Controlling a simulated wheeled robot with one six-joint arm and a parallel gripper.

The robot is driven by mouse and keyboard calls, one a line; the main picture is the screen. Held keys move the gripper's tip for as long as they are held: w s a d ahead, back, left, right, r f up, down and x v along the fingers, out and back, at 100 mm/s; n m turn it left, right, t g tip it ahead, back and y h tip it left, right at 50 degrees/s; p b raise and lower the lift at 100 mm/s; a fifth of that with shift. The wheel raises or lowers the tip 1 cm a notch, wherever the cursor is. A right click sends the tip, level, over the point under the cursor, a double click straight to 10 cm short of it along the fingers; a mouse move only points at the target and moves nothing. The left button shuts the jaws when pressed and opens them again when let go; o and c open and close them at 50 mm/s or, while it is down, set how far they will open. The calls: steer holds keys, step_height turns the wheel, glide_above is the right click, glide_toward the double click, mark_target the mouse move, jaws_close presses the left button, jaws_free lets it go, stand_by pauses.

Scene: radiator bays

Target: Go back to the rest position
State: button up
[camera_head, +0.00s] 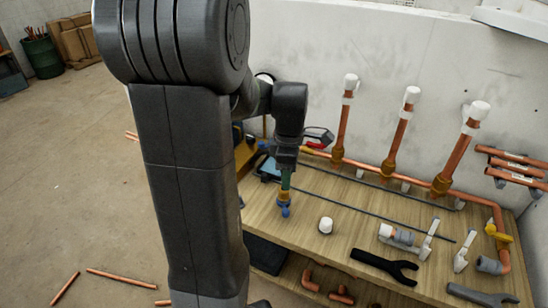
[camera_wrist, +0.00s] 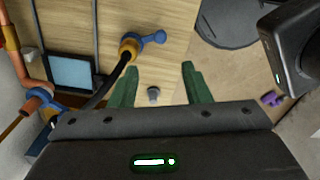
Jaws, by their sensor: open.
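My gripper (camera_head: 286,184) hangs fingers down over the left part of the wooden bench (camera_head: 345,235). In the wrist view its two green fingers (camera_wrist: 158,76) stand wide apart with nothing held between them. A brass valve with a blue handle (camera_wrist: 145,40) shows beyond the left finger. In the head view the blue handle (camera_head: 284,208) appears just below the fingertips. A small grey piece (camera_wrist: 153,94) shows in the gap between the fingers, apparently below them. My arm covers the bench's left end in the head view.
Upright copper pipes with white caps (camera_head: 398,130) stand along the wall behind the bench. A white cap (camera_head: 326,225), a black wrench (camera_head: 384,267) and white-handled valves (camera_head: 430,240) lie on the bench. A dark tablet (camera_wrist: 72,72) shows in the wrist view. Copper pipes (camera_head: 120,278) lie on the open floor at left.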

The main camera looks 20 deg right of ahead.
mark_target(286, 210)
step_height(286, 210, down, 14)
steer(key=shift+r, duration=0.1)
stand_by(0.7)
